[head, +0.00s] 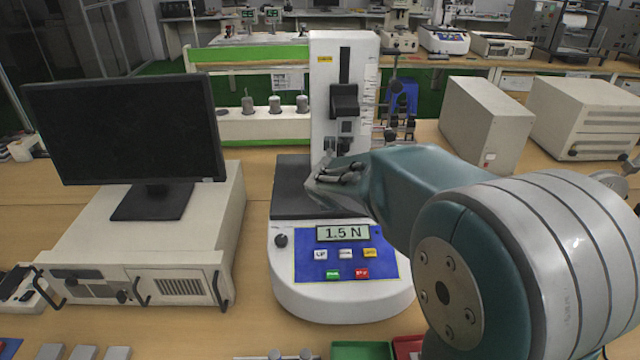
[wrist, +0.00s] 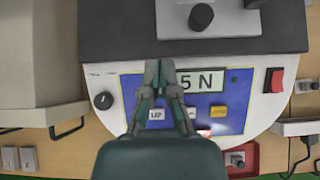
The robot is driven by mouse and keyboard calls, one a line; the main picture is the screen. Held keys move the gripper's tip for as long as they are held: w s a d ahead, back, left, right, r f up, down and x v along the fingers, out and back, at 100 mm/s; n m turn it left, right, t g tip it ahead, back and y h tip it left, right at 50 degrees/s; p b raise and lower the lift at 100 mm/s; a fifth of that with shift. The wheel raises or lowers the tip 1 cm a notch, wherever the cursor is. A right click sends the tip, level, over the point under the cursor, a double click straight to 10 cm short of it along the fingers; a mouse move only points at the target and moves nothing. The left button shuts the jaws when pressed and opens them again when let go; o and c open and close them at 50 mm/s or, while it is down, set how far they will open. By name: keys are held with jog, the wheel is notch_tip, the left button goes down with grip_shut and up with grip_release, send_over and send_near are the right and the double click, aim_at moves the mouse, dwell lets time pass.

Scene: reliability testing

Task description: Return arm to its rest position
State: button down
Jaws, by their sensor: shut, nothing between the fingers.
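My gripper (wrist: 159,70) is shut and empty, its fingers together in the wrist view. It hangs above the blue control panel (head: 310,266) of a white test machine (head: 338,305), and covers part of the display (wrist: 212,81). The display (head: 343,233) reads 1.5 N. I cannot tell from these frames whether the gripper touches the panel.
A black monitor (head: 125,130) stands on a pale instrument case (head: 190,215) at left. The machine's white column (head: 325,70) rises behind the platform. Pale boxes (head: 485,120) stand at right. Green (head: 360,351) and red (head: 408,346) trays lie at the front edge. Bare table shows between case and machine.

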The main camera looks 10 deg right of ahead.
jog(key=s+d+r+m+g, duration=0.1)
jog(key=s+r+m, duration=0.2)
jog(key=s+m, duration=0.55)
jog(key=s+d+r+m+g, duration=0.1)
jog(key=s+r+m, duration=0.1)
jog(key=s+m, duration=0.6)
jog(key=s+a+m+y, duration=0.1)
jog(key=s+m, duration=0.6)
jog(key=m, duration=0.1)
jog(key=s+a+f+m+g+y, duration=0.1)
jog(key=s+a+m, duration=0.1)
jog(key=s+m, duration=0.5)
jog(key=shift+a+m+g, duration=0.25)
jog(key=shift+m+g, duration=0.05)
jog(key=shift+m, duration=0.75)
